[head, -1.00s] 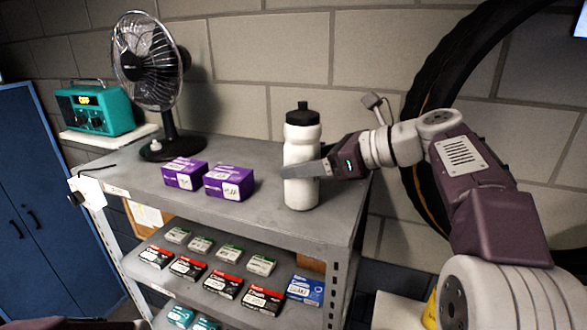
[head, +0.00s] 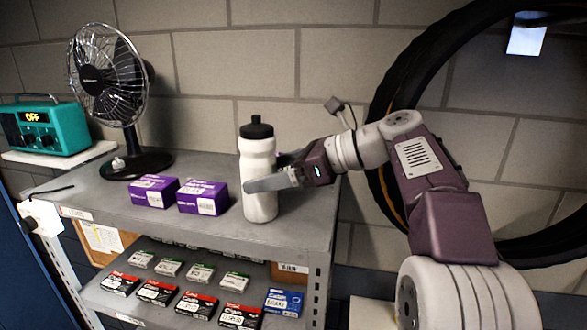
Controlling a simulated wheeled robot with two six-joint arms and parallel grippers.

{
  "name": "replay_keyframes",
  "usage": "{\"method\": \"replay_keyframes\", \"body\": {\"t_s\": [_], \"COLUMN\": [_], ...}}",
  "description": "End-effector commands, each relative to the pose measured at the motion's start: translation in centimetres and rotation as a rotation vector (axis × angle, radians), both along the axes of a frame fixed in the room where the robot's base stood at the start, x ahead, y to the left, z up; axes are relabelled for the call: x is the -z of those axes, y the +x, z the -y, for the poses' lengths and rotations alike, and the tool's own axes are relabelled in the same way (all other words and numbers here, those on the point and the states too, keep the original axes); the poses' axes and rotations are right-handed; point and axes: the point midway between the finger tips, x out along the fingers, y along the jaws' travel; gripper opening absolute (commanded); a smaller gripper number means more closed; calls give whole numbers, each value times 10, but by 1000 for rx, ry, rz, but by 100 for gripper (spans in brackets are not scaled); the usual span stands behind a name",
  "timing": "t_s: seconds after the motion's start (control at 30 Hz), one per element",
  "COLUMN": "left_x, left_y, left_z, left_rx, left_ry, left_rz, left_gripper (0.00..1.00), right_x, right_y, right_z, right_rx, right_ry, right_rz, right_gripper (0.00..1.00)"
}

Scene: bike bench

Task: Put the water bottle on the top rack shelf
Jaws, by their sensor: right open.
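The water bottle (head: 260,160), white with a black cap, stands upright on the grey top rack shelf (head: 215,228), near its right end. My right gripper (head: 268,172) is open at the bottle. One finger lies in front of the bottle's middle and the other shows partly behind its right side. I cannot tell whether the fingers touch the bottle. My left gripper is not in view.
Two purple boxes (head: 203,197) stand left of the bottle, with a black fan (head: 120,90) behind them. A teal radio (head: 45,127) sits at far left. The lower shelf holds several small boxes (head: 240,316). A tyre (head: 385,95) hangs at right.

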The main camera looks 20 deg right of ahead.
Motion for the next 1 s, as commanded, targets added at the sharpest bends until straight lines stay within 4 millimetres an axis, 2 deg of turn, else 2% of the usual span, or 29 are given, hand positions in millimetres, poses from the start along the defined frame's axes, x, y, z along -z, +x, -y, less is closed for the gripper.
{"method": "replay_keyframes", "body": {"t_s": [0.03,0.2,0.4,1.0], "left_x": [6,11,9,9], "left_y": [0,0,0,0], "left_z": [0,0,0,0], "left_rx": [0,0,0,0], "left_ry": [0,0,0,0], "left_rz": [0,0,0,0], "left_gripper": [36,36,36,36], "right_x": [-1,-19,-34,-37], "right_y": [-5,-30,-50,-55], "right_z": [11,41,65,69], "right_rx": [8,8,4,0], "right_ry": [-1,-2,-1,1], "right_rz": [3,3,1,-1], "right_gripper": [85,85,85,85]}}
